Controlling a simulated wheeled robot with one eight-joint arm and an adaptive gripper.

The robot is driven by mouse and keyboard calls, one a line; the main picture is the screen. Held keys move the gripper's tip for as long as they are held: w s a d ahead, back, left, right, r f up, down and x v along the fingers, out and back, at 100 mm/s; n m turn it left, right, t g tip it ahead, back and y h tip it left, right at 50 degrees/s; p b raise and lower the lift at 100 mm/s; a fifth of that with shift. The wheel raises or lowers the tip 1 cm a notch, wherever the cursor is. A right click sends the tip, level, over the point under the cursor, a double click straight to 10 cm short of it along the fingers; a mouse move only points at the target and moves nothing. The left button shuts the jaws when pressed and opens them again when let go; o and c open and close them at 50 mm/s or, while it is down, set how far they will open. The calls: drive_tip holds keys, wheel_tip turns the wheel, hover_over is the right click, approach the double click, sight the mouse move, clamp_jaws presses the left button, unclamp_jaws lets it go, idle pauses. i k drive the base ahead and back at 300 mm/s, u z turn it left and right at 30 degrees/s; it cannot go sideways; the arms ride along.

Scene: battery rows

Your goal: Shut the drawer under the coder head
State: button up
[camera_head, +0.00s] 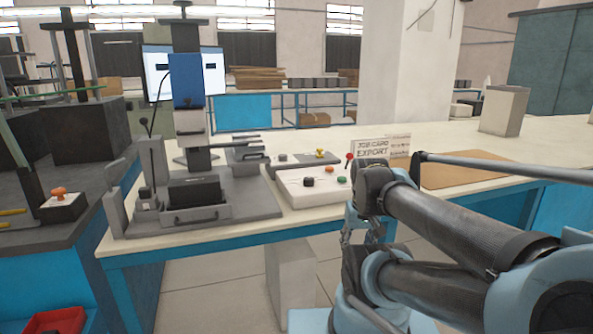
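The coder head (187,82) is a blue block on a dark upright column above a grey base plate on the white-topped bench. Under it is a grey drawer (186,218), with a low front and a bar handle facing me. The drawer stands forward on the plate, apparently pulled out, with a black block (195,191) in or just behind it. My gripper (347,240) seems to be the dark jointed part by the bench's front edge, right of the drawer and apart from it. My arm links partly hide it, and its fingertips are not clear.
A white control box (312,188) with black, green and red knobs stands right of the plate. A side bench with an orange button (59,193) is at left. Floor before the drawer looks free.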

sight(209, 211)
drive_tip(key=u, duration=2.1)
drive_tip(key=k, duration=0.95)
drive_tip(key=z, duration=0.9)
